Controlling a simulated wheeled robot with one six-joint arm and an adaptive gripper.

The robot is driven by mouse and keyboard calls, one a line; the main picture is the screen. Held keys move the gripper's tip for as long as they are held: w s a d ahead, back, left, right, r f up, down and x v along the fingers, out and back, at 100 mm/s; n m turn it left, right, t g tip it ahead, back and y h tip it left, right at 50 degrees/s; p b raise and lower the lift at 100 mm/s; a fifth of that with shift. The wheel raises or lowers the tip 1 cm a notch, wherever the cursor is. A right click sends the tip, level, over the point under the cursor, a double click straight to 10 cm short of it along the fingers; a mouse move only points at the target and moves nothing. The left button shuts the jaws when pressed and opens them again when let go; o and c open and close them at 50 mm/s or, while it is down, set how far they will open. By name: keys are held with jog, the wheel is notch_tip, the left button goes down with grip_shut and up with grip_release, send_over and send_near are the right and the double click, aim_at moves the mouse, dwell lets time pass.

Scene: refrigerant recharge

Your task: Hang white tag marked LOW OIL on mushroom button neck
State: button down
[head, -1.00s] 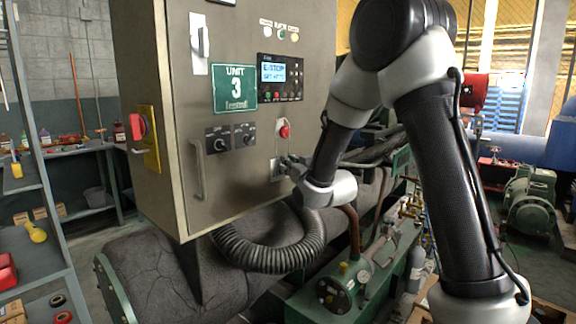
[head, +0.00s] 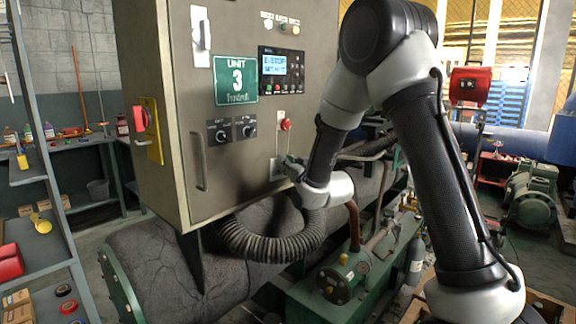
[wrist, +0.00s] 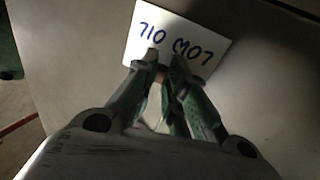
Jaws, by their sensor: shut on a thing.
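The white tag with handwritten LOW OIL (wrist: 178,34) shows upside down in the wrist view, lying close to the grey cabinet face. My gripper (wrist: 164,64) is shut on the tag's near edge. In the head view my gripper (head: 289,164) is at the cabinet front, with the pale tag (head: 277,170) just at its tips. The red mushroom button (head: 286,124) stands out from the cabinet above my gripper, and the tag is below it, apart from it. The button is not visible in the wrist view. Its neck is too small to make out.
The cabinet (head: 178,60) carries a display (head: 280,68), a green UNIT 3 sign (head: 236,80), black knobs (head: 232,131) and a door handle (head: 198,162). A ribbed hose (head: 270,240) loops beneath my gripper. Pipes run behind my arm at right.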

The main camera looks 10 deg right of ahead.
jog(key=c, duration=1.4)
grip_release()
